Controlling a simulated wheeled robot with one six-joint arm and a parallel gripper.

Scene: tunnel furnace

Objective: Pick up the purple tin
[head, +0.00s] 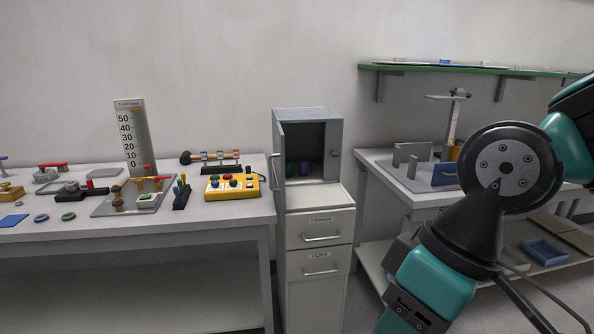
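A small purple tin (304,168) stands inside the grey cabinet (308,114), in the dark lower part of its open compartment. A dark green tin-like object (291,167) is to its left, partly hidden by the cabinet's door (279,158). The door stands open, swung out on the left side. My arm shows at the right of the head view, well to the right of the cabinet. I cannot make out my gripper's fingers in this view.
Drawers (320,229) sit below the cabinet. A left table (235,219) holds a yellow button box (231,187) and several tools. A right bench (376,168) carries grey plates, under a green wall shelf (470,69). The space before the cabinet opening looks clear.

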